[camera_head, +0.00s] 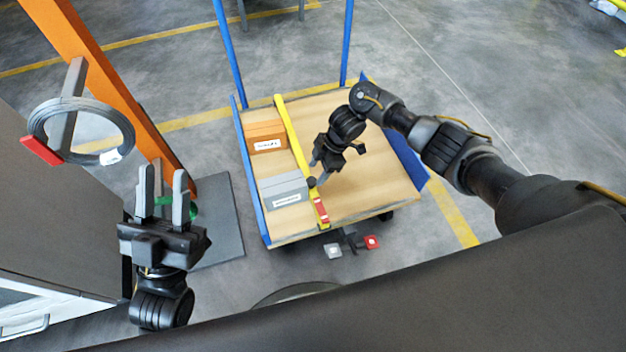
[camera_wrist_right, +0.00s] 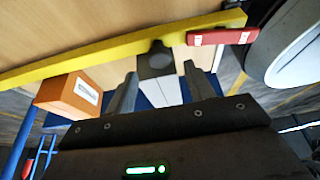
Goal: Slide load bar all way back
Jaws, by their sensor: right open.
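The yellow load bar (camera_head: 292,137) lies across the wooden deck of the cart (camera_head: 365,190), just right of the boxes. It has a red label at its near end and a dark knob (camera_head: 312,182). My right gripper (camera_head: 321,172) is open, over the deck close to the bar and knob. In the right wrist view the bar (camera_wrist_right: 110,50) crosses beyond the fingertips. The knob (camera_wrist_right: 158,54) shows between the two open fingers (camera_wrist_right: 160,88), with nothing gripped; contact cannot be told. My left gripper (camera_head: 163,195) is open and empty, away from the cart.
An orange box (camera_head: 265,132) and a grey box (camera_head: 284,191) stand left of the bar. Blue posts and side rails edge the cart. A dark coil (camera_head: 82,105) hangs by the orange column (camera_head: 110,75) above my left gripper. The deck right of the bar is clear.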

